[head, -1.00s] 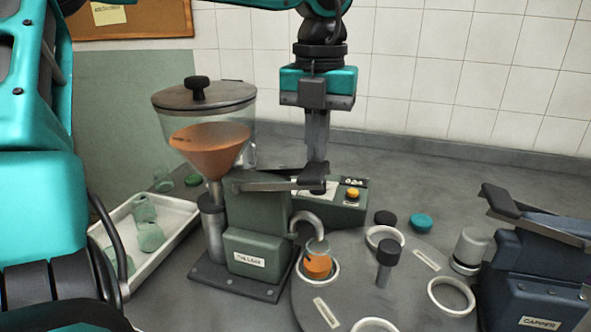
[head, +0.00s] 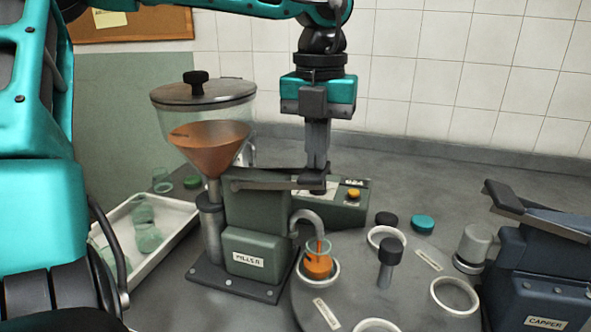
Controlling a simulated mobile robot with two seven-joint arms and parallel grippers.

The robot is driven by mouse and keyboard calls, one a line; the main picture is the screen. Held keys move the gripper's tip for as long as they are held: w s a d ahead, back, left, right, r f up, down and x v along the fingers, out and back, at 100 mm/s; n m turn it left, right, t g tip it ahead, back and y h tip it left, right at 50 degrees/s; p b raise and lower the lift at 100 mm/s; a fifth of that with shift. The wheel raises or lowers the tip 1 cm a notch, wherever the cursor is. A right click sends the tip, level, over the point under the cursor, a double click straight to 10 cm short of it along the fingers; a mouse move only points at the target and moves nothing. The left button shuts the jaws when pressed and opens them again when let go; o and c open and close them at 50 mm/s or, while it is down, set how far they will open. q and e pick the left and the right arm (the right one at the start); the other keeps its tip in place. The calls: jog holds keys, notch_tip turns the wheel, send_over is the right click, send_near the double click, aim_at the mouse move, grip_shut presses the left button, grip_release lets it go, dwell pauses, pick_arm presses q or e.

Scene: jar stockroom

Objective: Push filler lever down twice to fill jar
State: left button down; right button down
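The green filler (head: 258,222) has an orange funnel (head: 209,146) on top and a curved spout (head: 306,218). Its grey lever (head: 275,185) lies about level, with a dark grip at its right end. A small glass jar (head: 319,261) with orange filling sits under the spout, in a ring of the round table (head: 390,300). A thin orange stream shows between spout and jar. My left gripper (head: 316,172) points straight down with its fingers together at the lever's dark grip. Nothing shows between the fingers. My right gripper is out of view.
A blue capper (head: 535,270) stands at the right. A white tray (head: 172,243) with green glass jars lies at the left. Dark and teal lids (head: 422,223) lie behind the round table. A control box (head: 345,203) with a yellow button stands behind the filler.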

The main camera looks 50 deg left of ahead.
aim_at(319, 178)
pick_arm(q)
jog(key=shift+d+f+b, duration=0.15)
jog(key=shift+f+b, duration=1.7)
jog(key=shift+f, duration=0.55)
jog(key=shift+r, duration=0.1)
jog(key=shift+r+p, duration=2.4)
jog(key=shift+r, duration=0.8)
jog(key=shift+w+r, duration=0.1)
notch_tip(319, 178, up, 5)
jog(key=p, duration=0.3)
jog(key=shift+p, duration=0.4)
